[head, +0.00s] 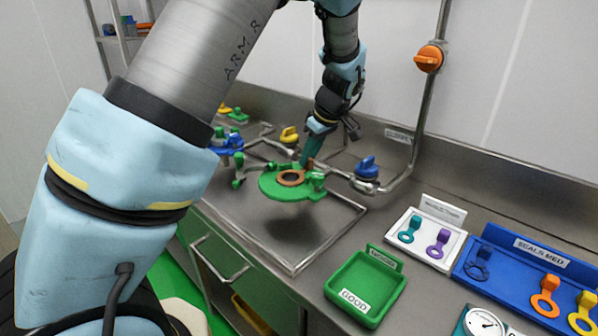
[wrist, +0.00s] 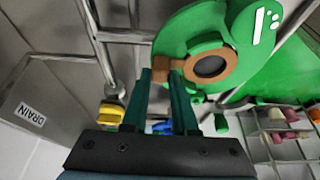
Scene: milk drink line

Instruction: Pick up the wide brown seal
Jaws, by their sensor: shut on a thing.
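The wide brown seal (head: 291,178) is a flat brown ring with a tab, at the round green plate (head: 270,190) above the steel sink. In the wrist view the seal (wrist: 233,66) shows against the green plate (wrist: 195,25), around a dark round opening. My gripper (head: 308,160) comes down from above at the seal's right side. In the wrist view the two green fingers of my gripper (wrist: 161,75) are shut on the seal's brown tab. I cannot tell whether the ring still touches the plate.
Blue valve knobs (head: 367,168) and pipes stand close around the plate. A white tray (head: 408,252) holds teal and purple seals. A blue SEALS MED tray (head: 500,281) holds several seals. The sink's front is clear.

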